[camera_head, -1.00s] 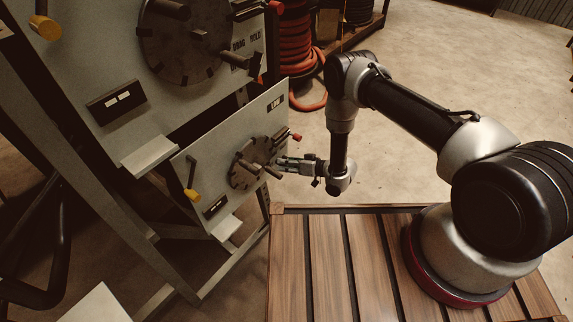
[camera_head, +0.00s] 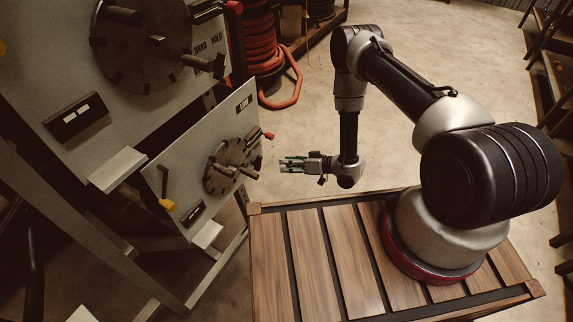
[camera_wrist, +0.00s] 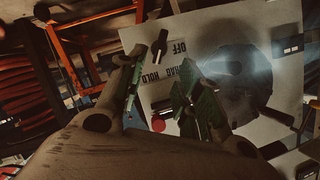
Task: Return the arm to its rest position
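My arm (camera_head: 410,85) rises from its red-ringed base, with its elbow up and forearm hanging down. My gripper (camera_head: 283,165) points left toward the lower panel and stands clear of it. A strip of floor shows between the fingertips and the dark lower dial (camera_head: 230,166). In the wrist view my gripper (camera_wrist: 165,92) has its two green-padded fingers apart, with nothing between them. Beyond them are a pale panel (camera_wrist: 205,35) marked OFF and DRAG HOLD, and a large dark disc (camera_wrist: 238,75).
The upper panel (camera_head: 60,60) carries a large dark dial (camera_head: 143,45). A yellow-tipped lever (camera_head: 166,203) and a red knob (camera_head: 269,135) stick out from the lower panel. A red hose coil (camera_head: 262,45) stands behind. The floor right of the gripper is open.

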